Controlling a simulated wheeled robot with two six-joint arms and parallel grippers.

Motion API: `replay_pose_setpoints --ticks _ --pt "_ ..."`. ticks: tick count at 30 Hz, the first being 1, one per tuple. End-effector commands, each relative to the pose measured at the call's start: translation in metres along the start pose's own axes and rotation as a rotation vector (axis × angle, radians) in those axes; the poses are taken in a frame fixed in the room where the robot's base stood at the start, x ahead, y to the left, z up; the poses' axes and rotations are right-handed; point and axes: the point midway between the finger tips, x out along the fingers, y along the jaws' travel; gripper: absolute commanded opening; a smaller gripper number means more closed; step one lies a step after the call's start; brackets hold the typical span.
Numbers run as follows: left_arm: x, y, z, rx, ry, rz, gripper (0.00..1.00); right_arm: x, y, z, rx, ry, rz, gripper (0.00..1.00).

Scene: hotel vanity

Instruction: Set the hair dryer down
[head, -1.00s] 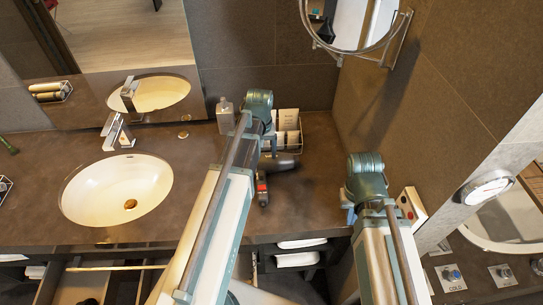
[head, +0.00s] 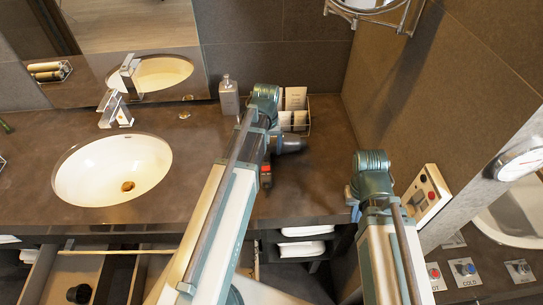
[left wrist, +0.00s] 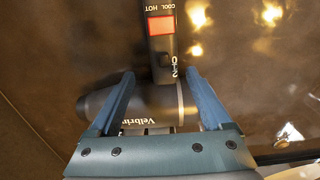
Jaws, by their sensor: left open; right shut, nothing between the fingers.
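The black hair dryer (head: 291,144) lies on the dark countertop (head: 215,207), partly hidden behind my left arm in the head view. Its handle, with a red switch panel (left wrist: 160,25), points away from my wrist in the left wrist view. The lettered barrel (left wrist: 150,108) lies crosswise between the fingers of my left gripper (left wrist: 163,95). That gripper is open, with one finger on each side of the handle. My right gripper (head: 352,195) is shut and empty near the counter's front right edge, apart from the dryer.
A soap bottle (head: 229,97) and a wire rack with cards (head: 296,105) stand behind the dryer. The sink (head: 112,170) is to the left. Folded white towels (head: 302,248) lie on a shelf below; a drawer stands open at lower left.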

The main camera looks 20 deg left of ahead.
Motion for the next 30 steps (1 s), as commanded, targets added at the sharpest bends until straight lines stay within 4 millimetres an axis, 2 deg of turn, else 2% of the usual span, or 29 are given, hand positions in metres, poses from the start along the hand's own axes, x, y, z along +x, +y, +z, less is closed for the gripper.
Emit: replay_pose_setpoints --ticks 8,21,30 --pt "0.005 -0.001 -0.001 0.000 0.000 0.000 0.82 0.005 -0.001 0.000 0.000 0.000 0.000 0.00" --pt "0.053 -0.007 -0.007 0.000 0.000 0.000 0.82 0.053 -0.005 -0.003 0.000 0.000 0.000 0.00" --pt "0.052 -0.007 -0.007 0.000 0.000 0.000 0.82 0.052 -0.005 -0.003 0.000 0.000 0.000 0.00"
